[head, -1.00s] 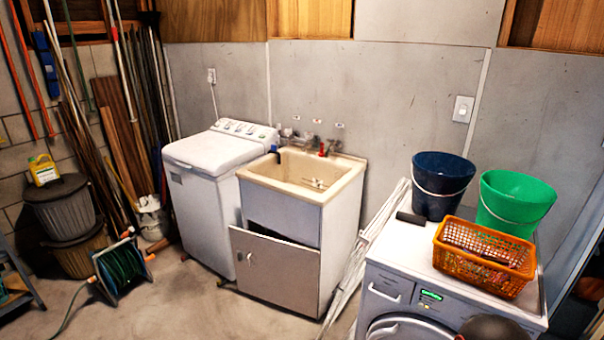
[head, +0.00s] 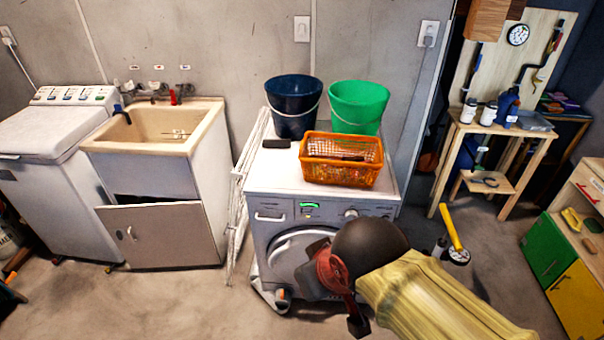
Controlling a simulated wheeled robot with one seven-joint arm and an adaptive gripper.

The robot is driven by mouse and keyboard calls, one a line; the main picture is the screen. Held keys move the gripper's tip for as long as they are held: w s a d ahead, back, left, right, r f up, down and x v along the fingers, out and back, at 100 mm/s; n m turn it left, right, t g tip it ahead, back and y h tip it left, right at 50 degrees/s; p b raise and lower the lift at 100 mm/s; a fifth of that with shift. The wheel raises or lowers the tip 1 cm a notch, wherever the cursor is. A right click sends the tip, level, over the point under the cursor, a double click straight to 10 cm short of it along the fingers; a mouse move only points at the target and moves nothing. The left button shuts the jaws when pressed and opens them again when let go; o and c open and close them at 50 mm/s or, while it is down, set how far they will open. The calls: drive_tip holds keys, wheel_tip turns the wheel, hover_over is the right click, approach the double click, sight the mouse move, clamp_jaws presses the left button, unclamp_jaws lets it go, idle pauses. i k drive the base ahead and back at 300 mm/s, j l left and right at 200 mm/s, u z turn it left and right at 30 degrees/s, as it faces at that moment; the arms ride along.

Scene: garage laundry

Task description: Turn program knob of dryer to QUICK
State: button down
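A white front-loading machine (head: 278,238), which looks like the dryer, stands in the middle of the head view. Its top panel has a drawer handle at left, a lit green display (head: 309,205) and a round pale knob (head: 351,213) right of the display. The knob's marks are too small to read. My arm reaches in from the lower right. My gripper (head: 340,288), red and dark, is low in front of the machine's round door, below the knob and apart from it. Its fingers are partly hidden, so its opening is unclear.
On the machine stand an orange basket (head: 345,172), a dark blue bucket (head: 293,125), a green bucket (head: 358,122) and a small dark object (head: 276,144). A sink cabinet (head: 165,232) and a top-loading washer (head: 60,165) stand left. A yellow-handled tool (head: 453,232) is at right. Floor in front is clear.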

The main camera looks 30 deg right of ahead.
sight(351, 214)
drive_tip(key=z, duration=1.05)
